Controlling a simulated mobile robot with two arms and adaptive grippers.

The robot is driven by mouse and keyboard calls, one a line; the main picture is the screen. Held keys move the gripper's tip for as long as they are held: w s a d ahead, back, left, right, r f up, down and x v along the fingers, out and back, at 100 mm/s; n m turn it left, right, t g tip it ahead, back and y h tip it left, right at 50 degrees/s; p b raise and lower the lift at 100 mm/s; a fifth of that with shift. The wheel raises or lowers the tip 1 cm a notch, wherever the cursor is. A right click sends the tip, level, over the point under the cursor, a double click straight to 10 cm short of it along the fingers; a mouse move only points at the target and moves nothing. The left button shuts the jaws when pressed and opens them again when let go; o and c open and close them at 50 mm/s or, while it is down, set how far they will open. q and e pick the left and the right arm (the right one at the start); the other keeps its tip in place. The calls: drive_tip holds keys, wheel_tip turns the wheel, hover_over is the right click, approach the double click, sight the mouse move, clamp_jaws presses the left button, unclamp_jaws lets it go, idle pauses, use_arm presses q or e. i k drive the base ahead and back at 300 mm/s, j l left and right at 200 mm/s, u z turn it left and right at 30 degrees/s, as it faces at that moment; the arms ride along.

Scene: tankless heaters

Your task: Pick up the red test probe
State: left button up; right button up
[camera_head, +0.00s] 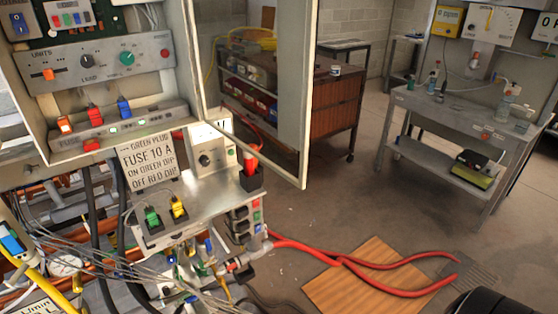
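A red handle-shaped object (250,163), which looks like the red test probe, stands upright in a black holder (252,181) at the right end of a small metal shelf (195,192). Its lower part is hidden inside the holder. Neither of my grippers shows in the head view, and nothing is seen touching the red object.
A sign (148,163), a green plug (152,217) and a yellow plug (178,207) are on the shelf. An open cabinet door (307,100) hangs behind it. Loose wires and red hoses (330,252) lie below. A grey bench (470,115) stands at right; the floor between is mostly clear.

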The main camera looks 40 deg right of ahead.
sight(249, 159)
drive_tip(key=z, duration=0.9)
